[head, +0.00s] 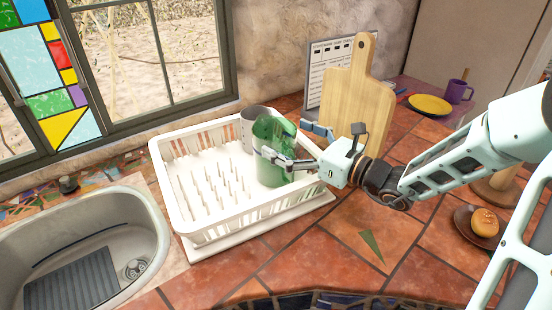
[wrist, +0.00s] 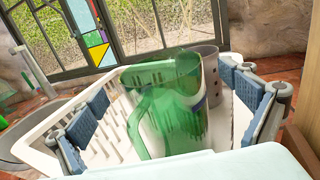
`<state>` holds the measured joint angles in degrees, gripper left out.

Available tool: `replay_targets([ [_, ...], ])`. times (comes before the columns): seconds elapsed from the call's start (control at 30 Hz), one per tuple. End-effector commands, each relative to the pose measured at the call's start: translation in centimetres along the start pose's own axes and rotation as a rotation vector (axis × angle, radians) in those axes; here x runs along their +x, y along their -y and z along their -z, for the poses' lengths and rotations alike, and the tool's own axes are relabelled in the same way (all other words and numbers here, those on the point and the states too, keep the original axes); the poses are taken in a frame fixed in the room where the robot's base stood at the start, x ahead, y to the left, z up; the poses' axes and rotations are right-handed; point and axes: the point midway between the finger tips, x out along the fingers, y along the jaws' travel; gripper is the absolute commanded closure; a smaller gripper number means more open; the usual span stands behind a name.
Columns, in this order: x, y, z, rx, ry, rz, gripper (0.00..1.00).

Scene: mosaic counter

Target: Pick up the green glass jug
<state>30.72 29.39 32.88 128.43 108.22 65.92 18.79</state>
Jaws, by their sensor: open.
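The green glass jug (head: 268,165) stands in the right part of the white dish rack. In the wrist view the jug (wrist: 178,105) is see-through, with its handle toward the left. My gripper (head: 285,147) reaches in from the right at the jug's upper part. In the wrist view my gripper (wrist: 165,115) is open, with blue-padded fingers on either side of the jug. A gap shows between the jug and the left finger; the right finger is also apart from it. The jug's base is partly hidden by the rack wall.
The white dish rack (head: 215,235) has upright pegs and a grey cup (head: 247,120) behind the jug. A sink (head: 95,250) lies to the left. A wooden cutting board (head: 355,105) stands behind my gripper. A plate with a bun (head: 484,222) sits at right. Front tiles are mostly clear.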

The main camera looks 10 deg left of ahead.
Motion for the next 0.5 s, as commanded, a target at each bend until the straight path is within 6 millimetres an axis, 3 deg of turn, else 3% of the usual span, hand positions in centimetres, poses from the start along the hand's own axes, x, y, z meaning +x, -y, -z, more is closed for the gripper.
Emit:
replay_targets([
  [0.2, 2.8, 0.1, -0.1, 0.001, 0.001, -0.001, 0.03],
  [0.5, 3.0, 0.1, -0.1, 0.000, 0.000, 0.000, 0.07],
])
